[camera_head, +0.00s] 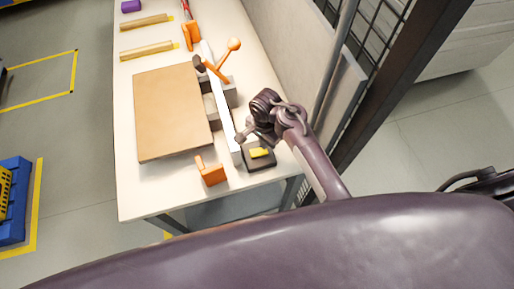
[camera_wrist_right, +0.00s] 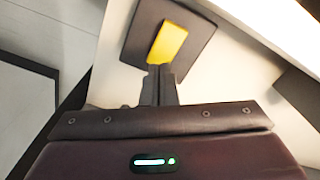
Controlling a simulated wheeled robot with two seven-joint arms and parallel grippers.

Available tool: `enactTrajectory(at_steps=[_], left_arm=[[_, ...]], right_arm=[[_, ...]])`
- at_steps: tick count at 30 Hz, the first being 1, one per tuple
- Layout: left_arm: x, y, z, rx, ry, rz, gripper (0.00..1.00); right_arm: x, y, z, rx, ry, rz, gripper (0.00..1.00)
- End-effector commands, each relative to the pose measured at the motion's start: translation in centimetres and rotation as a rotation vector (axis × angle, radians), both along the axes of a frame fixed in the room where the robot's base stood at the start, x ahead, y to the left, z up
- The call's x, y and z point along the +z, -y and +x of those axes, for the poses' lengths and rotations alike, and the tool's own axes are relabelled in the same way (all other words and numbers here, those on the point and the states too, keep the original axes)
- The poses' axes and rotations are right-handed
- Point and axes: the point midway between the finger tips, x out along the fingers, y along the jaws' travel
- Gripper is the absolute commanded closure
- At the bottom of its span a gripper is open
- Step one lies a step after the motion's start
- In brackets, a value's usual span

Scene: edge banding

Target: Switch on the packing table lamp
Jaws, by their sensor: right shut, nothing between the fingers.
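A yellow rocker (camera_head: 259,152) sits on a dark square switch base (camera_head: 262,164) at the near right corner of the packing table (camera_head: 140,190). In the right wrist view the yellow rocker (camera_wrist_right: 169,42) and its dark base (camera_wrist_right: 199,42) lie just beyond my fingertips. My right gripper (camera_head: 241,137) is shut and empty, close to the rocker in the head view. In the right wrist view the fingertips (camera_wrist_right: 160,68) overlap the rocker's near end; I cannot tell whether they touch. No lamp can be clearly made out. My left gripper is out of view.
A brown board (camera_head: 170,112) lies on the table beside a long white bar (camera_head: 222,108). An orange block (camera_head: 211,175) stands left of the switch. An orange ball-ended lever (camera_head: 233,45) rises farther back. A wall panel and dark post (camera_head: 390,85) stand on the right.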

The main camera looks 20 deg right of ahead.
Motion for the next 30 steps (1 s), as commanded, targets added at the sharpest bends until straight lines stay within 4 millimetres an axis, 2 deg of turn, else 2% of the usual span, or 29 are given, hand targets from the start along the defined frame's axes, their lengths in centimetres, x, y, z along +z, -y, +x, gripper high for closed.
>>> enactTrajectory(at_steps=[15, 30], left_arm=[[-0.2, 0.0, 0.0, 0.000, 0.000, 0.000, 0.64], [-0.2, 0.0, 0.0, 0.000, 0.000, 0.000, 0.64]], right_arm=[[3.9, 0.0, 0.1, -0.001, 0.003, 0.002, 1.00], [4.3, 0.0, 0.0, -0.001, 0.001, 0.001, 1.00]])
